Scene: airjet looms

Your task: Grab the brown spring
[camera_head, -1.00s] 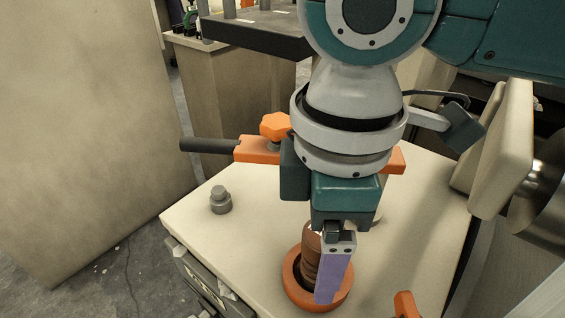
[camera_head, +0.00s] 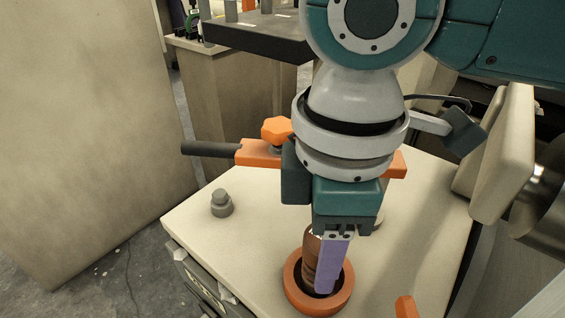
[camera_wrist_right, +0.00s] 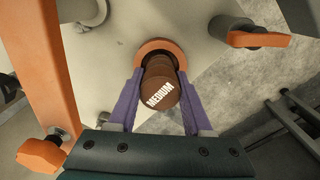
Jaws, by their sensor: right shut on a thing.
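The brown spring (camera_head: 311,256) stands in an orange ring holder (camera_head: 292,285) on the cream tabletop. In the right wrist view the spring's brown top (camera_wrist_right: 160,92) carries the word MEDIUM, with the orange ring (camera_wrist_right: 160,46) around its far end. My right gripper (camera_head: 322,290) points down at the spring. Its purple fingers (camera_wrist_right: 157,90) lie on both sides of the spring and are shut on it. In the head view the near finger hides part of the spring. The left gripper is not in view.
A grey knobbed weight (camera_head: 221,204) stands on the left of the cream tabletop (camera_head: 225,250). An orange clamp with a dark handle (camera_head: 212,148) lies behind my wrist. An orange piece (camera_head: 406,306) is at the front right. A cream-padded machine part (camera_head: 503,150) stands at right.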

